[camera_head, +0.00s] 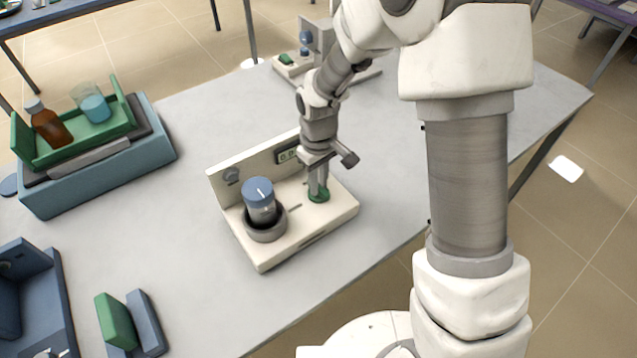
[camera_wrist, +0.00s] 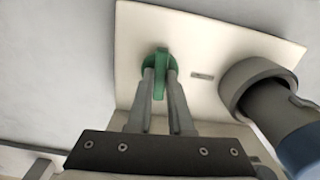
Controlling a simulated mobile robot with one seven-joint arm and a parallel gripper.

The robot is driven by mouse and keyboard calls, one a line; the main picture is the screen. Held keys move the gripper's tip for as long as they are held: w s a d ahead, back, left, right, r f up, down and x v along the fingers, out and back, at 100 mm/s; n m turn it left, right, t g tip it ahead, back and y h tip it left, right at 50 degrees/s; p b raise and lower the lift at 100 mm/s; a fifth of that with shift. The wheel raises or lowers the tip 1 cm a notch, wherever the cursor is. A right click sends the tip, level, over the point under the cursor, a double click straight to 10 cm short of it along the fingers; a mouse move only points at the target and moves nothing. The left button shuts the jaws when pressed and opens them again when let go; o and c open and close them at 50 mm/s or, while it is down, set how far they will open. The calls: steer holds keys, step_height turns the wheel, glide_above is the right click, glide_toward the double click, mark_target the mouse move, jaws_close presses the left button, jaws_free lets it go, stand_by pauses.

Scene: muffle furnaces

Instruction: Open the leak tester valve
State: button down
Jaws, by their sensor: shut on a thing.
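The leak tester (camera_head: 288,238) is a cream unit with a flat base and an upright back panel with a small display (camera_head: 287,155). Its valve is a green knob (camera_head: 320,195) on the right part of the base; it also shows in the wrist view (camera_wrist: 161,62). My gripper (camera_head: 318,188) points down at the valve, and in the wrist view its two fingers (camera_wrist: 160,80) are closed on the knob's upright green handle. The fingers partly hide the knob.
A blue stand with a green rack (camera_head: 85,140) holds a brown bottle (camera_head: 48,122) and a beaker (camera_head: 92,103) at the left. Green and blue blocks (camera_head: 118,322) stand near the front edge. Another device (camera_head: 295,62) stands behind my arm. The grey tabletop (camera_head: 190,190) around the tester is clear.

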steer(key=shift+m, duration=0.6)
steer(key=c, duration=0.8)
jaws_free()
step_height(320, 180, up, 18)
steer(key=shift+f+p, duration=0.2)
steer(key=shift+p, duration=0.9)
steer(key=s+d+r+m+t, duration=0.2)
steer(key=s+d+r, duration=0.1)
steer(key=s, duration=0.3)
steer(key=s+d+r+m+t+p, duration=0.1)
steer(key=s+d+r+m, duration=0.1)
steer(key=s+d+r, duration=0.2)
steer(key=s+d+r+m+t+p, duration=0.1)
steer(key=s+d+r+m+t, duration=0.1)
steer(key=s+d+r, duration=0.2)
steer(key=shift+s+d+r+m+t, duration=0.1)
steer(key=shift+s+d, duration=0.25)
steer(key=shift+s, duration=0.45)
steer(key=shift+s+d+r+m+t, duration=0.1)
steer(key=shift+s+d, duration=0.25)
steer(key=shift+s, duration=0.4)
steer(key=shift+s+d+r+m+t, duration=0.1)
steer(key=shift+s+d, duration=0.25)
steer(key=shift+s, duration=0.45)
